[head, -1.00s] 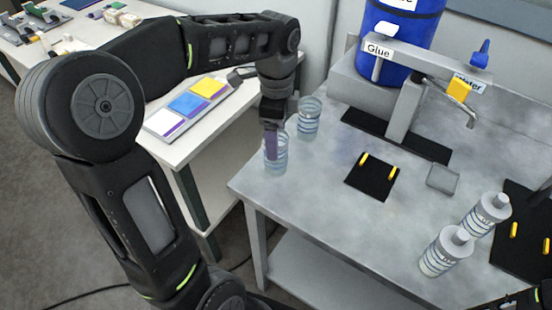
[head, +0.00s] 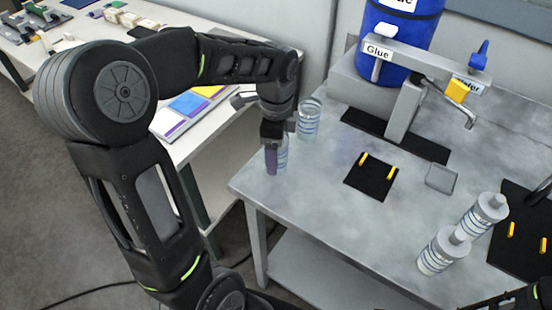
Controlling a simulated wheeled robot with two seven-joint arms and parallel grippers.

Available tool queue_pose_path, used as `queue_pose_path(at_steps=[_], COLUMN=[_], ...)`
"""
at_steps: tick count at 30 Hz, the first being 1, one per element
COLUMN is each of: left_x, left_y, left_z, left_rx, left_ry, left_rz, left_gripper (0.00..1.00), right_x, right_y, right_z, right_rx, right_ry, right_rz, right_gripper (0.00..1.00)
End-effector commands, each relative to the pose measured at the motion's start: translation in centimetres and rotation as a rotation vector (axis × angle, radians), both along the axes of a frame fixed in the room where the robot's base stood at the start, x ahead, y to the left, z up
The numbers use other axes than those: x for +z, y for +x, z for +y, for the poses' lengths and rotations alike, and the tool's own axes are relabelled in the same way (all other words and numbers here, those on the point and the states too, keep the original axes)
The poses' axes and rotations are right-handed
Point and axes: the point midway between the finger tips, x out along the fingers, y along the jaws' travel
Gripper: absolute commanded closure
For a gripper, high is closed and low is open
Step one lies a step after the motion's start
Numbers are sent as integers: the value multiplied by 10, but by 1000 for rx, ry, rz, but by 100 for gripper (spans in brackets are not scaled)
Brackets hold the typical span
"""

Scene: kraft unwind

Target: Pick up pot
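Two clear pots with blue bands stand at the left end of the grey table. The nearer pot (head: 283,153) is close to the table's left edge and partly hidden by my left gripper (head: 271,160). The farther pot (head: 308,118) stands just behind it to the right, upright and clear of the fingers. My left gripper points down with a purplish finger in front of the nearer pot's left side. Its other finger is hidden, so I cannot tell if it grips the pot. Of my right arm, only a dark part shows at the bottom right corner; its gripper is out of view.
A glue dispenser with a blue tank (head: 402,45) stands at the back. A black pad (head: 371,178) with yellow pegs and a small grey square tray (head: 441,178) lie mid-table. A white side table (head: 215,118) is at left.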

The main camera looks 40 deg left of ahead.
Motion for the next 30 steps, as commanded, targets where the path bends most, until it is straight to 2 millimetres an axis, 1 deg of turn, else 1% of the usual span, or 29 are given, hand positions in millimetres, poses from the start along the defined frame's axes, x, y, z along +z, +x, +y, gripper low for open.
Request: queue_pose_path(at_steps=[3, 4, 27, 29, 30], left_x=[0, 0, 0, 0, 0], left_y=[0, 0, 0, 0, 0], left_z=[0, 0, 0, 0, 0], left_rx=[0, 0, 0, 0, 0], left_ry=[0, 0, 0, 0, 0], left_rz=[0, 0, 0, 0, -1], left_gripper=[24, 26, 89, 94, 94], right_x=[0, 0, 0, 0, 0], right_y=[0, 0, 0, 0, 0], right_z=[0, 0, 0, 0, 0], right_rx=[0, 0, 0, 0, 0], right_ry=[0, 0, 0, 0, 0], right_rz=[0, 0, 0, 0, 0], right_gripper=[64, 64, 64, 64, 64])
